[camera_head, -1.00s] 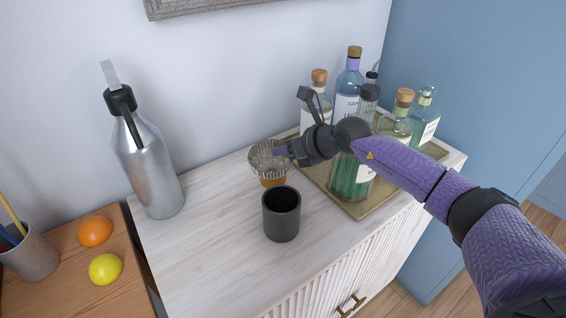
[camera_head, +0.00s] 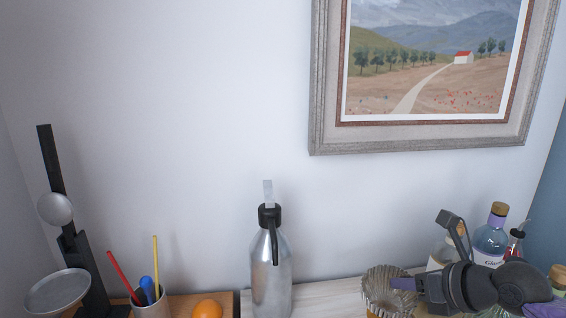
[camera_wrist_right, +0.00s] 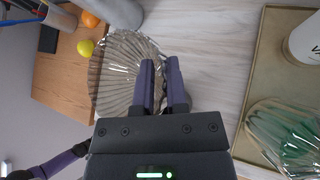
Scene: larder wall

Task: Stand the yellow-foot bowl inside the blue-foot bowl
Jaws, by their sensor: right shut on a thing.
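The yellow-foot bowl (camera_head: 377,291) is a clear ribbed glass bowl at the lower right of the head view. A bit of its amber-yellow foot shows at the bottom edge. My right gripper (camera_head: 402,284) is shut on its rim from the right. The right wrist view shows the ribbed bowl (camera_wrist_right: 115,75) beside and under the two purple fingers (camera_wrist_right: 162,62). It appears above the pale cabinet top. I see no blue-foot bowl in these views.
A steel flip-top bottle (camera_head: 270,275) stands left of the bowl. Further left are an orange (camera_head: 207,309), a pen cup (camera_head: 151,304) and a black scale with a metal pan (camera_head: 57,290). Bottles (camera_head: 490,240) stand close behind the right gripper. A tray (camera_wrist_right: 255,85) lies right of it.

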